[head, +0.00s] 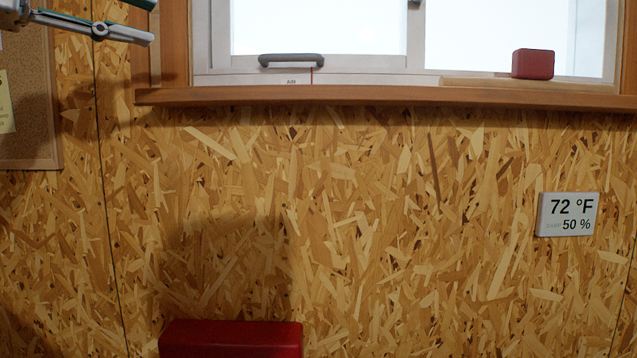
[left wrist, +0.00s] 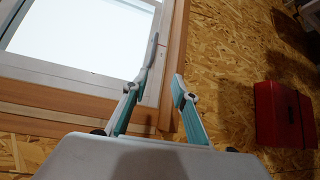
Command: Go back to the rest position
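My left gripper (head: 151,22) shows at the top left corner of the head view, raised beside the window frame, partly cut off by the picture edge. Its grey and teal fingers are apart with nothing between them. In the left wrist view the two fingers (left wrist: 165,60) stand open and empty in front of the window sill and chipboard wall. My right gripper is in neither view.
The window (head: 315,35) has a wooden sill (head: 380,97) with a small red box (head: 533,64) at right. A larger red box (head: 230,339) shows at the bottom. A thermometer display (head: 567,214) and a corkboard (head: 30,105) hang on the wall. No bench top shows.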

